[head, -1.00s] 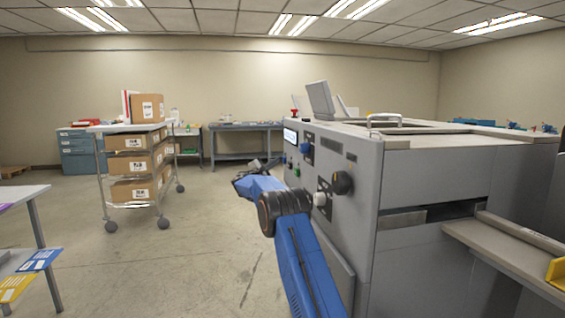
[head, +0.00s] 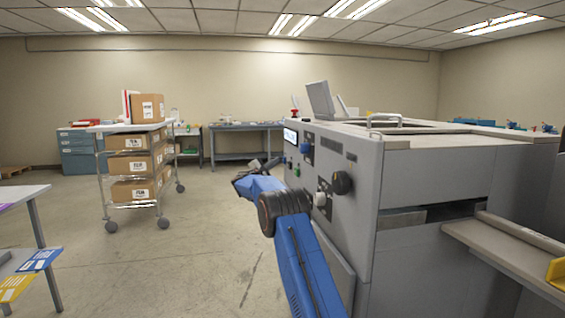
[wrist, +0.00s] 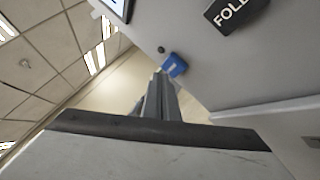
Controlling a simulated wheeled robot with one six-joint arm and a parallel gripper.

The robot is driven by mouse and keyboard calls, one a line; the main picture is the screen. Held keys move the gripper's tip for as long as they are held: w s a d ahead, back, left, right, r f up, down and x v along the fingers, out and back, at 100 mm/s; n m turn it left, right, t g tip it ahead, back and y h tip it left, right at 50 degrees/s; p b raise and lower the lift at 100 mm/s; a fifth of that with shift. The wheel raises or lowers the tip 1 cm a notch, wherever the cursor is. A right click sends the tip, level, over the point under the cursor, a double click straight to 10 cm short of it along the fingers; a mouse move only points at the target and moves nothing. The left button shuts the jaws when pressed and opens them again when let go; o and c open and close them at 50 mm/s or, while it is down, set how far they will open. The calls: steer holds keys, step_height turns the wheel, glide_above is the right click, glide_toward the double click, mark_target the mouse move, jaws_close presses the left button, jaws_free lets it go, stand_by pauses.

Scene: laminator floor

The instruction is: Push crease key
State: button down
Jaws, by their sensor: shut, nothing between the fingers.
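A small blue key (wrist: 176,65) with a pale mark stands out from the grey machine panel in the wrist view. I cannot read the mark, so I cannot tell for certain that it is the crease key. My gripper (wrist: 160,76) is shut and empty, and its fingertips point at the key's lower left edge. Whether they touch it I cannot tell. In the head view my gripper (head: 276,162) is small, at the left side of the machine's control panel (head: 330,220).
A dark label reading "FOL…" (wrist: 234,12) and a screen edge (wrist: 120,8) lie near the key. The panel also bears a black knob (head: 342,183) and a green button (head: 297,170). A cart with boxes (head: 135,165) stands left, with open floor between.

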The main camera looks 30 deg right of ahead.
steer(key=shift+d, duration=0.1)
stand_by(0.5)
steer(key=shift+s+d, duration=0.1)
steer(key=shift+d, duration=0.2)
steer(key=shift+s+d, duration=0.1)
steer(key=shift+d, duration=0.2)
stand_by(0.7)
steer(key=shift+w+a, duration=0.2)
steer(key=shift+a, duration=0.45)
steer(key=w+a, duration=0.1)
steer(key=a, duration=0.4)
steer(key=shift+w+a, duration=0.3)
steer(key=shift+a, duration=0.1)
stand_by(0.5)
